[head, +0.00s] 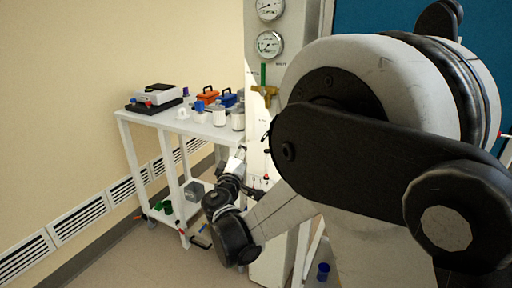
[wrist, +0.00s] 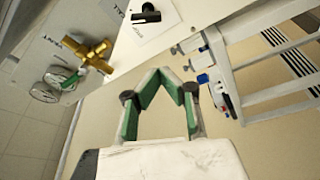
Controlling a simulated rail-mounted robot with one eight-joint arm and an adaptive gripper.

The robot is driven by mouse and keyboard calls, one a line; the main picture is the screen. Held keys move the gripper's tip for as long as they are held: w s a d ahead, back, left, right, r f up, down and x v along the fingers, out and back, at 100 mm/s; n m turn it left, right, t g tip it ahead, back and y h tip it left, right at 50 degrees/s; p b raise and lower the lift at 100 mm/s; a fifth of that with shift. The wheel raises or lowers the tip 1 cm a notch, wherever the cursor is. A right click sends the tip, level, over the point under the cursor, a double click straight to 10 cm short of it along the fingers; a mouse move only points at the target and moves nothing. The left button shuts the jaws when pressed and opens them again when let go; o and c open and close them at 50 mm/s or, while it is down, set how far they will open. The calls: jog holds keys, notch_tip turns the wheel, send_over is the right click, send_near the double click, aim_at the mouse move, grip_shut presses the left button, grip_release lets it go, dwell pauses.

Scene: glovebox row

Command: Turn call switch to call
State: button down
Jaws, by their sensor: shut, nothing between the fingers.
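A black knob (wrist: 147,14) sits on a white labelled plate on the pale panel at the top of the wrist view. It may be the call switch, but its label is too small to read, so I cannot tell its setting. My gripper (wrist: 160,72) is shut and empty, its green-padded fingers meeting at the tips. In the wrist view, the tips appear below the knob, apart from it. In the head view my gripper (head: 240,154) is small, beside the white panel column (head: 259,215); my own arm covers much of the right side.
A white cart (head: 150,122) with containers, an orange box (head: 207,96) and a scale (head: 157,95) stands left of the column.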

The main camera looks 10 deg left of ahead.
jog(key=shift+m, duration=0.6)
jog(key=w+d+b, duration=0.1)
jog(key=w, duration=0.2)
jog(key=w+d+b, duration=0.1)
jog(key=w, duration=0.2)
jog(key=w+d, duration=0.1)
jog(key=w, duration=0.1)
jog(key=shift+w+d+f+b, duration=0.15)
jog(key=shift+w+f+b, duration=0.1)
jog(key=shift+w+b, duration=0.15)
jog(key=shift+d, duration=0.1)
